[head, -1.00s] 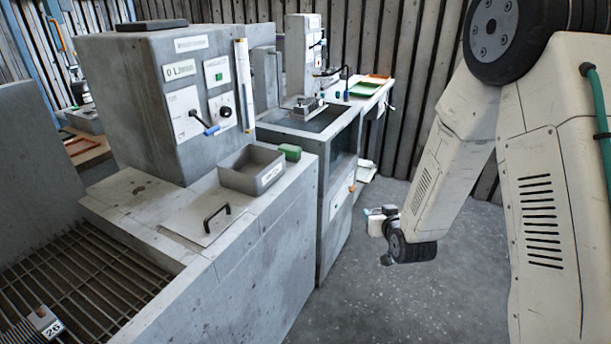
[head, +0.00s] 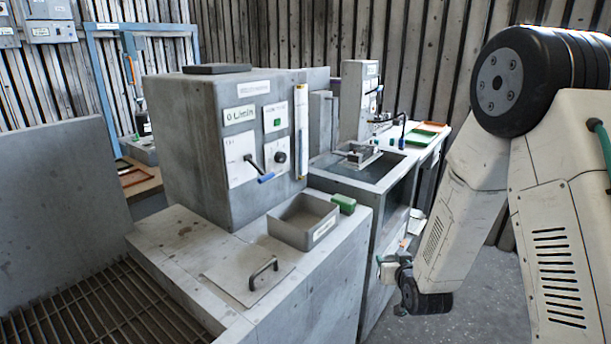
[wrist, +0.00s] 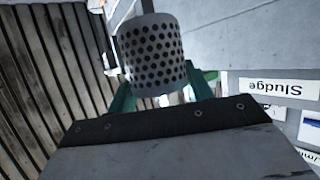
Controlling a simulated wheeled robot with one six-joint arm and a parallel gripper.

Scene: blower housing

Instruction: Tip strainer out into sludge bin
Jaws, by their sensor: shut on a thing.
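The strainer (wrist: 152,58) is a pale grey perforated cylinder with dark round holes, in the middle of the wrist view. My gripper (wrist: 160,88) is shut on it, with green fingers at either side. A label reading "Sludge" (wrist: 275,86) shows upside down at the right of the wrist view. In the head view an open grey bin (head: 284,226) with an unreadable front label stands on the concrete housing. My gripper (head: 390,268) is low, to the right of the housing, partly hidden by my arm. The strainer cannot be made out clearly there.
A green block (head: 343,204) sits beside the bin. A lid with a dark handle (head: 263,272) lies in front of it. A grey control box (head: 232,150) with a lever rises behind. A grating (head: 100,315) is at lower left. A sink bench (head: 370,175) stands beyond.

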